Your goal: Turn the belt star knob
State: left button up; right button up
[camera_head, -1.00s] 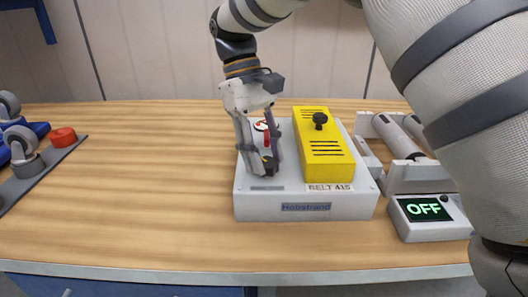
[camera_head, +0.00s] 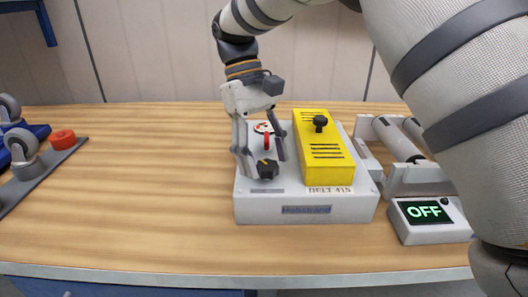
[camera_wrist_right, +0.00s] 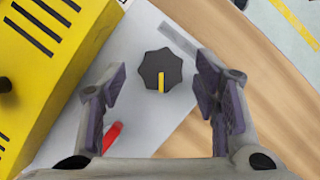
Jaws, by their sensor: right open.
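The black star knob (camera_head: 267,169) with a yellow mark sits on the front left of the white BELT 415 box (camera_head: 345,211). It also shows in the right wrist view (camera_wrist_right: 160,67), its yellow mark pointing toward the bottom of that picture. My right gripper (camera_head: 263,163) is open above and around the knob. In the wrist view its two purple-padded fingers (camera_wrist_right: 166,85) stand apart on either side, with gaps to the knob. My left gripper is not in view.
A yellow slotted cover (camera_head: 320,165) with a black knob stands right of the star knob. A red lever (camera_head: 267,141) lies behind it. A display (camera_head: 426,211) reading OFF and a roller unit stand right. Casters and a red button (camera_head: 62,138) are at left. The front left tabletop is clear.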

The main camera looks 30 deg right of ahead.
jog(key=v, duration=0.7)
jog(key=shift+r, duration=0.15)
jog(key=shift+w, duration=0.1)
